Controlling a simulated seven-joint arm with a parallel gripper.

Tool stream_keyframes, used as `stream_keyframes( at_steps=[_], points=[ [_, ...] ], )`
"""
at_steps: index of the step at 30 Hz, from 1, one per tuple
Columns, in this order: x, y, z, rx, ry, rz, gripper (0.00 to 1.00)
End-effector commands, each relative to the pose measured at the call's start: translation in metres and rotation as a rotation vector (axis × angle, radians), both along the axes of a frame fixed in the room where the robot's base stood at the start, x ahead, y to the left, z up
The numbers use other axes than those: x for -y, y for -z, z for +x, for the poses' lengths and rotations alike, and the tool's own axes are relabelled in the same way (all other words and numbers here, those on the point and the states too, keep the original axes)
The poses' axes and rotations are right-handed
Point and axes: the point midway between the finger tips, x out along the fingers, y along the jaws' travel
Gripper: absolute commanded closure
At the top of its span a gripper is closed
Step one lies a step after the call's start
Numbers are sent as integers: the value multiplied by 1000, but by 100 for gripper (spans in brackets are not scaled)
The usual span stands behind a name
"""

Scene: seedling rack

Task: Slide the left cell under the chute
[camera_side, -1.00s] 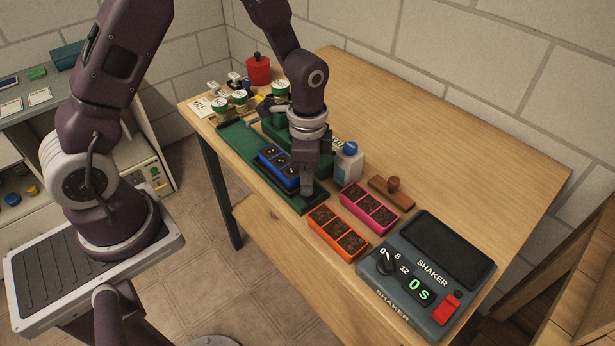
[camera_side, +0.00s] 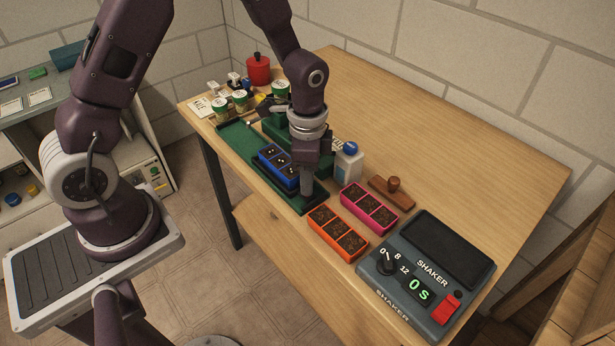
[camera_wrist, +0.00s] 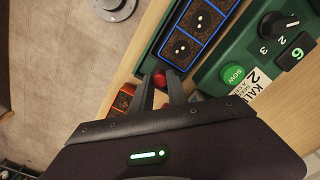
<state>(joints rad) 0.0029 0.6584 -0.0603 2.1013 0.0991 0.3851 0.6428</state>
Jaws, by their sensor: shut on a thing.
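A blue three-cell tray (camera_side: 278,166) sits in the green track (camera_side: 237,136) of the seeder at the table's left edge. Several white dots show on its dark cells; in the wrist view part of the blue tray (camera_wrist: 193,34) is visible. My gripper (camera_side: 306,192) points down at the near end of the track. In the wrist view my fingers (camera_wrist: 160,90) are shut on a red knob (camera_wrist: 160,79) just beyond the tray's end. The chute is hidden behind my arm in the side view and cannot be made out in the wrist view.
The green seeder body shows a black dial (camera_wrist: 277,24), a lit SOW button (camera_wrist: 232,73) and a label. An orange tray (camera_side: 338,234) and a pink tray (camera_side: 368,208) stand nearby. The shaker (camera_side: 427,270) is at the near end. A white bottle (camera_side: 348,166) stands close behind my gripper.

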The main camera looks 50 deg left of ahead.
Motion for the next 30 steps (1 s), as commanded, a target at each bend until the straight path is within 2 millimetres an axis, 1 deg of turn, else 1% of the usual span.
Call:
stream_keyframes(
  at_steps=[3, 5, 8, 13, 15, 18, 21, 28, 29, 30],
  points=[
    [0, -1, 1, 2, 0, -1, 100],
    [-5, -1, 1, 2, -3, -1, 100],
    [-24, -1, 2, 3, -7, 0, 100],
    [-65, -1, 2, 4, -7, 0, 100],
    [-77, -1, 2, 4, -6, 0, 100],
    [-87, -1, 2, 4, -3, 0, 100],
    [-91, -1, 1, 4, 0, 0, 100],
    [-90, -1, 1, 4, 1, 0, 100],
    [-90, -1, 1, 4, 1, 0, 77],
    [-90, -1, 1, 4, 0, 0, 71]
  ],
)
